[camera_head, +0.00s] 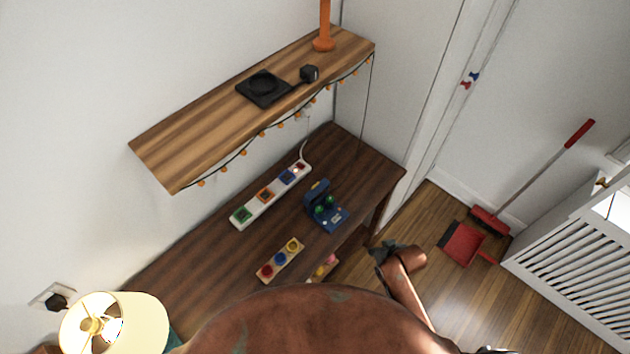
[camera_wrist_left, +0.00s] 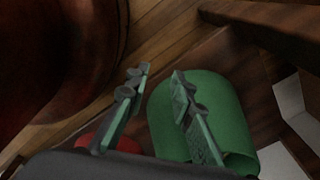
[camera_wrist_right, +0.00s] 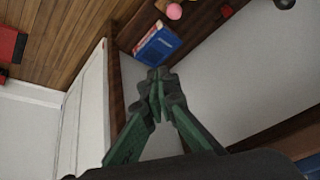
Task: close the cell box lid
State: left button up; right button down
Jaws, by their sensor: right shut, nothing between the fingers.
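The blue cell box (camera_head: 328,217) stands on the dark wooden table, right of the white strip. Its lid (camera_head: 317,190) is raised at the back, and green round cells show inside. My right gripper (camera_head: 382,252) is off the table's right front edge, apart from the box. It is shut and empty; its fingertips meet in the right wrist view (camera_wrist_right: 157,78). A blue object (camera_wrist_right: 157,45) shows beyond them; I cannot tell if it is the box. My left gripper (camera_wrist_left: 157,78) is open in the left wrist view, outside the head view.
The table (camera_head: 200,262) also holds a white strip (camera_head: 270,196) with coloured blocks and a wooden piece with knobs (camera_head: 280,260). A shelf (camera_head: 215,118) overhangs the table's back. A lamp (camera_head: 115,325) stands lower left. A green rounded object (camera_wrist_left: 205,115) is close to my left fingers.

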jog(key=a+r+n+y+b, duration=0.1)
jog(key=a+r, duration=0.2)
jog(key=r, duration=0.4)
jog(key=a+r+n+y+b, duration=0.1)
jog(key=a+r, duration=0.3)
jog(key=r, duration=0.3)
notch_tip(320, 180, up, 22)
jog(key=n, duration=0.4)
send_over(314, 186)
jog(key=shift+g, duration=0.4)
jog(key=f, duration=0.3)
jog(key=w+f+b, duration=0.1)
jog(key=f, duration=0.2)
jog(key=f+b, duration=0.1)
jog(key=f, duration=0.2)
jog(key=shift+w+a+f, duration=0.1)
jog(key=shift+w+a, duration=0.05)
jog(key=shift+s+f, duration=0.15)
jog(key=shift+s, duration=0.05)
jog(key=shift+d, duration=0.2)
jog(key=shift+d, duration=0.15)
